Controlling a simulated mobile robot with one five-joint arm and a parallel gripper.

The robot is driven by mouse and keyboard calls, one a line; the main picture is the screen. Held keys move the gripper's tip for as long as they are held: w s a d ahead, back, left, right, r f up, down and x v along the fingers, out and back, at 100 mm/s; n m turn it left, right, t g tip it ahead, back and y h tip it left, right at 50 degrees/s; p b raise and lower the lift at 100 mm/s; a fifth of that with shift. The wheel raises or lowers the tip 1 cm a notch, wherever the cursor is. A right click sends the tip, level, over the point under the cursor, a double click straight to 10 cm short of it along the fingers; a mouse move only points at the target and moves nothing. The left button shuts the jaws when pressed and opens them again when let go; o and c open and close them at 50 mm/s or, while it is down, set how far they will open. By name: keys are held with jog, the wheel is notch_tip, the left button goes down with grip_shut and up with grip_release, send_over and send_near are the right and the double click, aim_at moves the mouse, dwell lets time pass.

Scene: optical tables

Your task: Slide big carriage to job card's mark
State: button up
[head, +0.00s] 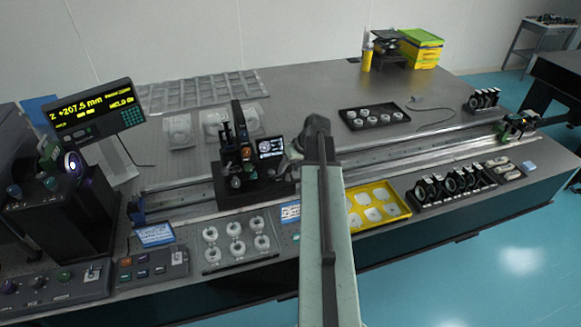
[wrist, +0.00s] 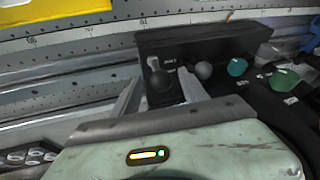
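The big carriage (head: 246,168), black with upright parts and a small lit screen (head: 270,147), sits on the long rail left of the middle. My gripper (head: 312,135) is just right of it in the head view; its fingers are hard to make out there. Contact cannot be told. Small blue-edged cards, one at the rail's left end (head: 155,235) and one near the middle (head: 290,212), are too small to read; which is the job card is unclear.
The rail (head: 420,145) runs on to the right, towards a green-topped device (head: 515,126). A yellow tray (head: 376,204) and a black rack of round optics (head: 450,186) stand along the front. A readout (head: 92,110) at left shows Z +207.5 mm.

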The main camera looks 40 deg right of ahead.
jog(key=p+v, duration=0.7)
jog(key=v, duration=0.1)
jog(key=shift+w+a+f, duration=0.1)
jog(key=shift+w, duration=0.05)
